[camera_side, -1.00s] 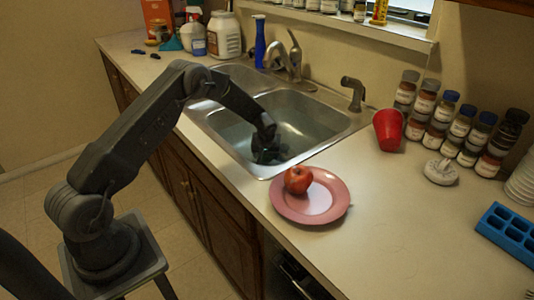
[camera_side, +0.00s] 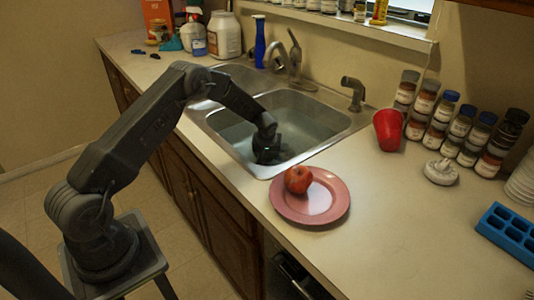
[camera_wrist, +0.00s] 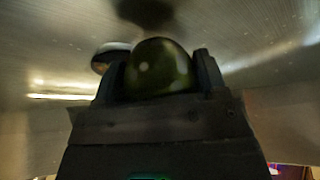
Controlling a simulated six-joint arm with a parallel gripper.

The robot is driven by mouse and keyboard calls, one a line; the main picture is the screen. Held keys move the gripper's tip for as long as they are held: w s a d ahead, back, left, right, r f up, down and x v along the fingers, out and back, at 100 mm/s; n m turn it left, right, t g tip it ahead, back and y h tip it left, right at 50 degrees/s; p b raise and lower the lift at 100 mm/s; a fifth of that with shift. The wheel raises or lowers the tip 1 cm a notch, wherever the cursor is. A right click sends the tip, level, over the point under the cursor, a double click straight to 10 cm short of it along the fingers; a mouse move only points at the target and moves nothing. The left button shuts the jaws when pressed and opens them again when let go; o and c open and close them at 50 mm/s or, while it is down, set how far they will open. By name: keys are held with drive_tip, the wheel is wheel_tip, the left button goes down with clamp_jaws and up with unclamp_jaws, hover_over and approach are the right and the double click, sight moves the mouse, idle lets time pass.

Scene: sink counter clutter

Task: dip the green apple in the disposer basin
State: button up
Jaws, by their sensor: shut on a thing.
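The green apple (camera_wrist: 160,66) sits between the two fingers of my gripper (camera_wrist: 158,82) in the wrist view. It looks dark green with a pale highlight, and its lower part is hidden by the gripper body. In the side view my gripper (camera_side: 268,157) is down inside the nearer, larger basin (camera_side: 312,118) of the steel double sink, and the apple cannot be made out there. The farther basin (camera_side: 238,76) lies partly behind my arm. I cannot tell from the frames which basin has the disposer, or whether the apple touches the basin floor.
A pink plate (camera_side: 325,208) with a red apple (camera_side: 298,180) stands close to the nearer basin's edge. The faucet (camera_side: 295,65) rises behind the sink.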

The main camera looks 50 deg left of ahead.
drive_tip(key=shift+s+d, duration=0.15)
drive_tip(key=shift+s, duration=0.4)
drive_tip(key=shift+w, duration=0.15)
drive_tip(key=shift+w+a, duration=0.2)
drive_tip(key=shift+w, duration=0.2)
drive_tip(key=shift+s, duration=0.15)
idle(0.4)
drive_tip(key=shift+s+d, duration=0.2)
drive_tip(key=shift+s, duration=0.2)
drive_tip(key=shift+w, duration=0.1)
drive_tip(key=shift+w+a, duration=0.2)
drive_tip(key=shift+w, duration=0.25)
drive_tip(key=shift+s, duration=0.1)
